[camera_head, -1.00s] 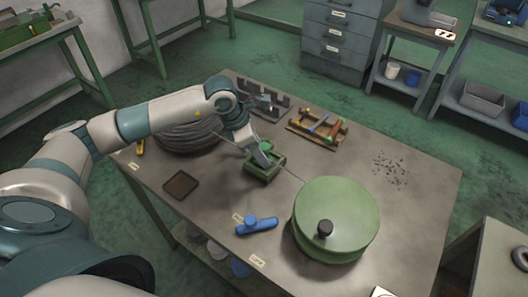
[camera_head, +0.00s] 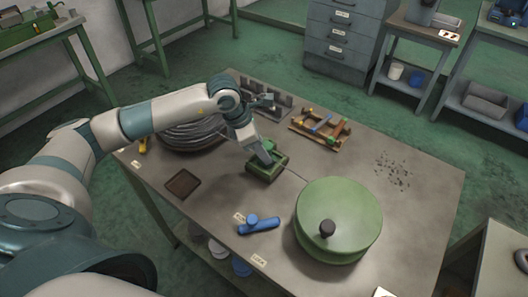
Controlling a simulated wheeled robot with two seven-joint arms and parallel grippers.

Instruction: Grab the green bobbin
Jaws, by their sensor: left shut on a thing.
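My left gripper (camera_head: 264,156) reaches down to a small dark-green box-shaped piece (camera_head: 267,169) on the table. Its fingertips are at the top of this piece and appear shut on it; the contact itself is partly hidden by the fingers. I cannot tell whether this piece is the bobbin. A large round green drum (camera_head: 338,216) with a dark knob stands to the right, apart from the gripper. My right gripper is not in view.
A grey wire coil (camera_head: 186,137) lies behind my left arm. A wooden tray (camera_head: 320,130) with coloured pieces lies at the back. A blue tool (camera_head: 260,225) and a dark square plate (camera_head: 182,184) lie in front. The table's right side is mostly clear apart from scattered small bits.

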